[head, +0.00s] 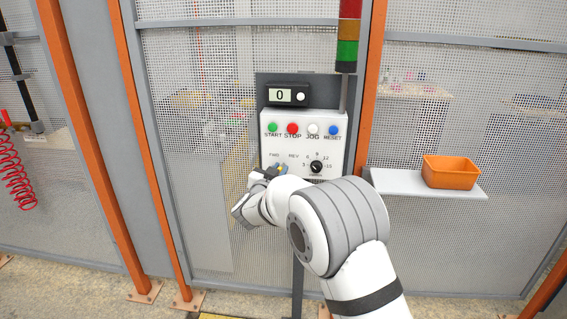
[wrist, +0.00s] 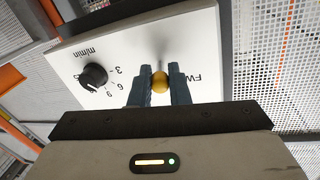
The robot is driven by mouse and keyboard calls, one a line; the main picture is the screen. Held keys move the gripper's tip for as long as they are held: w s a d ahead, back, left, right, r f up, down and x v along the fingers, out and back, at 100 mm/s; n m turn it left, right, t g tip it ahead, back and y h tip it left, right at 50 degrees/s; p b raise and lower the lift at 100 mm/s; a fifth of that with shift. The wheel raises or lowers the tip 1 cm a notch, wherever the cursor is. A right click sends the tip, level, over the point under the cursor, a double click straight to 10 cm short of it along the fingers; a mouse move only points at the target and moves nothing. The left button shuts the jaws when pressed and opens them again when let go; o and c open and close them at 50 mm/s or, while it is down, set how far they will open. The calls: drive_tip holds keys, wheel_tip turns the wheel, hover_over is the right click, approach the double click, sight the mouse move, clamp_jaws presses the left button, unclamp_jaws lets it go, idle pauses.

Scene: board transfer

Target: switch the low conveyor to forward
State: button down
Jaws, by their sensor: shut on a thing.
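In the wrist view the panel (wrist: 122,52) appears upside down, with FWD beside the right finger. A thin metal lever with a yellow ball end (wrist: 160,84) stands out from it. My gripper (wrist: 160,88) is shut on the lever, with a finger on either side of the yellow ball. In the head view my gripper (head: 279,169) is at the panel's lower left and partly hides the selector. I cannot tell which label the lever points to.
START (head: 272,127), STOP (head: 292,128), JOG (head: 313,129) and RESET (head: 333,130) buttons sit above. The speed knob (head: 316,167) is close to my gripper's right. A display (head: 281,95) reads 0. An orange bin (head: 451,172) stands on a shelf (head: 411,184) at right.

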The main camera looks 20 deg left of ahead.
drive_tip(key=shift+w+a+r+m+h+p, duration=0.1)
drive_tip(key=shift+a+m+h+p, duration=0.1)
drive_tip(key=shift+m+h+p, duration=0.45)
drive_tip(key=shift+a+r+m+h+p, duration=0.15)
drive_tip(key=shift+m+h+p, duration=0.2)
drive_tip(key=shift+h, duration=0.6)
drive_tip(key=c, duration=1.4)
unclamp_jaws()
drive_tip(key=shift+f, duration=0.2)
drive_tip(key=shift+o, duration=0.2)
drive_tip(key=s+a, duration=0.1)
drive_tip(key=s, duration=0.6)
drive_tip(key=shift+s+a+b, duration=0.15)
drive_tip(key=shift+s+b, duration=0.15)
drive_tip(key=shift+b, duration=0.1)
